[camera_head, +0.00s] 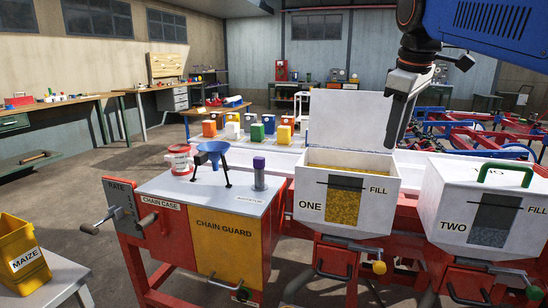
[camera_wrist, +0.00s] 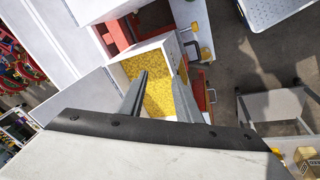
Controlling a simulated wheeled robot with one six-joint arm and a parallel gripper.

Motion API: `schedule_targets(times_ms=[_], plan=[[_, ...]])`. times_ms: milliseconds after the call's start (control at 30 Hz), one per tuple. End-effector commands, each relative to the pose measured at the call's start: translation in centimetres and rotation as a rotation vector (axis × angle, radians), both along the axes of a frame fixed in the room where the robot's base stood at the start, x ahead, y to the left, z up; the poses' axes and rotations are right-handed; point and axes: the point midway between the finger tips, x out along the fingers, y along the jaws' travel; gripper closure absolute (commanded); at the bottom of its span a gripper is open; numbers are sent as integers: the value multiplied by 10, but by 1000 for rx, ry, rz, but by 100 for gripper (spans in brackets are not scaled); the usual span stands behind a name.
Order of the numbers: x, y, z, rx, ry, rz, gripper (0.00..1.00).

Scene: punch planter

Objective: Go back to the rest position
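My gripper (camera_head: 393,142) hangs from my blue arm, pointing down, above the right side of box ONE in the head view. In the wrist view my gripper's two dark fingers (camera_wrist: 162,72) are apart with nothing between them. White box ONE (camera_head: 313,208) has its lid (camera_head: 349,118) raised and holds yellow grain (camera_head: 348,167). The wrist view shows the yellow grain (camera_wrist: 158,98) beyond the fingers. No fingertip visibly touches the box or lid, though the exact gap is hard to tell.
White box TWO (camera_head: 441,205) stands shut at the right, with a green handle. A yellow MAIZE container (camera_head: 24,257) stands on a table at lower left.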

Motion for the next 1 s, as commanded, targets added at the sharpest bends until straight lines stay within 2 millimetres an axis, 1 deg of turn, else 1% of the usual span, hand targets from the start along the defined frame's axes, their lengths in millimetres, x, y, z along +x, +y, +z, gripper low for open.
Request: schedule_targets(times_ms=[33,167,367,400,467,500,567,600,667,700,833,900,1000], plan=[[-15,-2,-14,12,-8,-36,69],[-47,-4,-53,51,-30,-138,69],[-98,-8,-121,114,-64,-300,69],[-108,-8,-136,127,-70,-333,69],[-124,-9,-158,148,-80,-380,69],[-134,-9,-174,161,-85,-413,69],[-150,-10,-198,182,-96,-462,69],[-160,-10,-214,196,-101,-494,69],[-175,-11,-237,216,-110,-539,69],[-184,-11,-252,228,-114,-567,69],[-207,-11,-291,261,-128,-644,69],[-215,-11,-305,274,-134,-670,69],[-221,-11,-317,285,-137,-693,69]])
